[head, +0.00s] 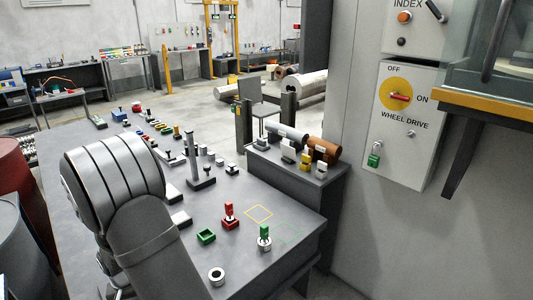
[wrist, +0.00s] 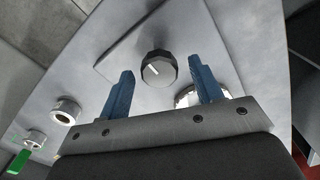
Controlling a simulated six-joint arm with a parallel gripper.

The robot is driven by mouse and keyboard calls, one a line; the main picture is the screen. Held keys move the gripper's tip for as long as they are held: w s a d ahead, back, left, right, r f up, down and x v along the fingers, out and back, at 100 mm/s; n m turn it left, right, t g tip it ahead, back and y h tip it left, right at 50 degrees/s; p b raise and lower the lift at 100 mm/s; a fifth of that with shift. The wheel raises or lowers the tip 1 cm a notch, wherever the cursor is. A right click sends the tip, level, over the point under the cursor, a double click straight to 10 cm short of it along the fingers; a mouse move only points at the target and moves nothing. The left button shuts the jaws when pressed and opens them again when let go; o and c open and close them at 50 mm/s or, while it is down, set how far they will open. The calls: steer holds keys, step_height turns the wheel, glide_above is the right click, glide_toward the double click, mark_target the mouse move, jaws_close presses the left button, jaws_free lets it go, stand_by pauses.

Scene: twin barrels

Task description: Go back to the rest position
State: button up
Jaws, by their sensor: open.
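My gripper (wrist: 160,75) shows in the wrist view with its two blue fingers apart. A dark round knob with a white pointer line (wrist: 159,68) appears between the fingertips, on a pale grey panel (wrist: 250,45). I cannot tell how far the knob is from the fingers, and no contact is visible. In the head view, my own silver arm covers the left front of the bench, and the gripper is out of sight there.
The grey bench (head: 262,268) carries a red block piece (head: 229,214), a green-topped piece (head: 264,236), a green tray (head: 206,237) and a ring (head: 217,276). A side stand (head: 300,177) holds cylinders. The wheel drive box (head: 412,150) has a green padlock (head: 375,156).

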steer(key=n, duration=0.4)
steer(key=shift+n, duration=1.6)
steer(key=shift+o, duration=0.2)
